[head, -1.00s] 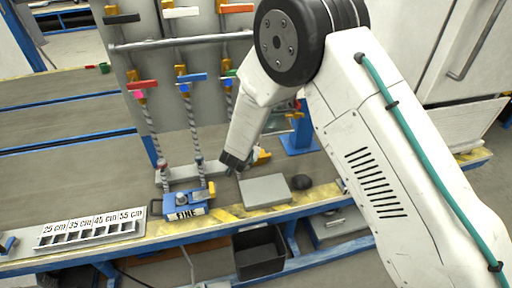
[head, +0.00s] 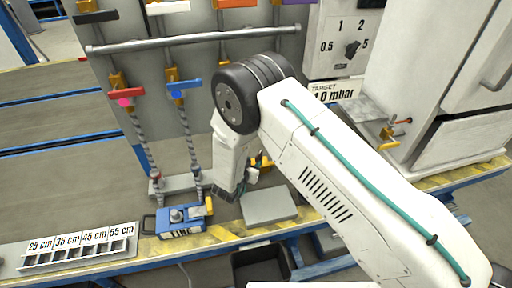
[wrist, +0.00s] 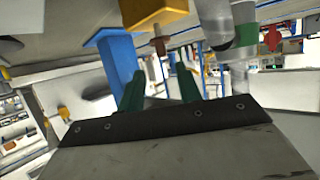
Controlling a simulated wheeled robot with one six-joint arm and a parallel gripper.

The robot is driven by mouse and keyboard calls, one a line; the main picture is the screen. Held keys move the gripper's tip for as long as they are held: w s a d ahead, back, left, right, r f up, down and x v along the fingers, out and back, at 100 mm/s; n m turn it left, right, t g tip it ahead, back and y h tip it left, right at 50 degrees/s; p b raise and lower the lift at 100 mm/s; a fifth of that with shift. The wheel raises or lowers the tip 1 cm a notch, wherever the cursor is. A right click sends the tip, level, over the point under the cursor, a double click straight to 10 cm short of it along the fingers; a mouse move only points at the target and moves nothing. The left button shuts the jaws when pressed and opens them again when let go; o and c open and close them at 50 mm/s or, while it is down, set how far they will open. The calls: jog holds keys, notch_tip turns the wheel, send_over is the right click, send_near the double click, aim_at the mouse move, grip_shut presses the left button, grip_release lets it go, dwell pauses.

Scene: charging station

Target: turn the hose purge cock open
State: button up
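My gripper (wrist: 160,84) shows two green fingers standing apart in the wrist view, with nothing held between them. In the head view my gripper (head: 240,190) is low over the bench, beside the blue pump unit. I cannot tell for sure which fitting is the hose purge cock. A yellow fitting (head: 262,162) shows partly behind my gripper. In the wrist view a yellow block (wrist: 153,12) with a brown stem hangs above and beyond the fingers, apart from them. Hoses hang from valves with a red handle (head: 126,93) and a blue handle (head: 184,85).
A blue pump unit (head: 180,222) and a grey block (head: 270,206) sit near the bench's yellow-striped edge. A slotted length rack (head: 80,248) lies at left. A dial panel (head: 343,48) and a small yellow cock with a red knob (head: 388,134) are at right. A horizontal rail crosses the back panel.

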aim_at(258, 155)
jog(key=x, duration=0.8)
jog(key=shift+w+a, duration=0.15)
jog(key=shift+w, duration=0.15)
grip_shut()
